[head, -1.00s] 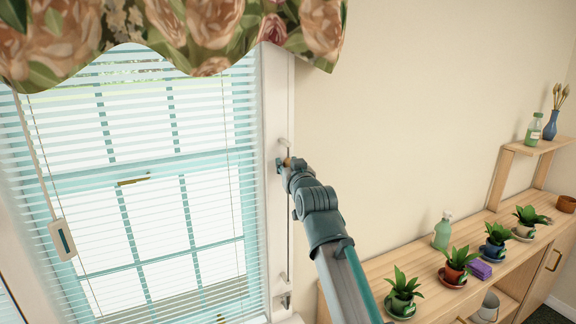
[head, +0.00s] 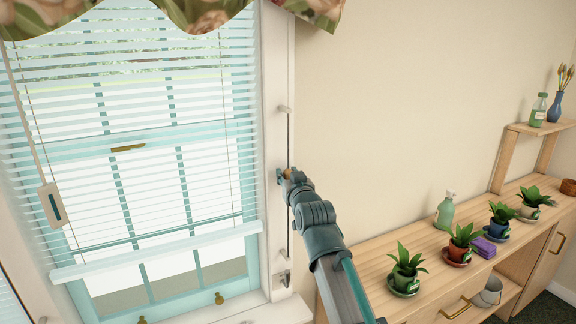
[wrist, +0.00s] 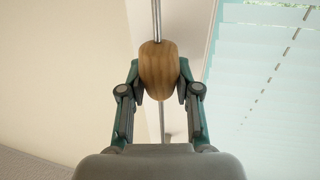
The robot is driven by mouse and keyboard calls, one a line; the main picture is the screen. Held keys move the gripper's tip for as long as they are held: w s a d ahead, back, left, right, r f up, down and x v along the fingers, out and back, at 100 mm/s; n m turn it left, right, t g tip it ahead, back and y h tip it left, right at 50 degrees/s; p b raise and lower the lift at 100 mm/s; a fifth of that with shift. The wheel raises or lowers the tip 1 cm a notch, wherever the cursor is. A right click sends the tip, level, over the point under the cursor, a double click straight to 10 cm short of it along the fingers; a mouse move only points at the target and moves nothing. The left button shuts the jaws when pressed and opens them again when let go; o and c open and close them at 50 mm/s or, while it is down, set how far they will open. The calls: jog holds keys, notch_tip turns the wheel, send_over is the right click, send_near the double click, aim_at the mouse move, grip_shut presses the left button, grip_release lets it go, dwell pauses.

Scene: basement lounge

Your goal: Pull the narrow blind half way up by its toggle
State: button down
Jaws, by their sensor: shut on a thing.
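The white slatted blind (head: 150,185) hangs over the teal-framed window in the head view. Its bottom rail (head: 160,250) is slightly tilted in the picture and hangs above the sill, with bare glass below. Its top is hidden by the floral valance. The wooden toggle (wrist: 158,62) sits on a thin upright rod or cord in the wrist view. My gripper (wrist: 159,88) is shut on it, a finger on each side. In the head view my gripper (head: 285,175) is at the right window trim, between the two end brackets, nearer the upper one.
A pale piece with a dark slot (head: 53,204) hangs on a cord at the left. A wooden cabinet (head: 400,255) stands at the right, with several potted plants and a green spray bottle (head: 445,212). The wall between window and cabinet is bare.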

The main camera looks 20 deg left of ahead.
notch_tip(320, 180, down, 5)
jog(key=shift+f+b, duration=0.2)
jog(key=shift+b, duration=0.8)
jog(key=c, duration=0.8)
grip_release()
jog(key=shift+o, duration=0.2)
jog(key=v, duration=1.2)
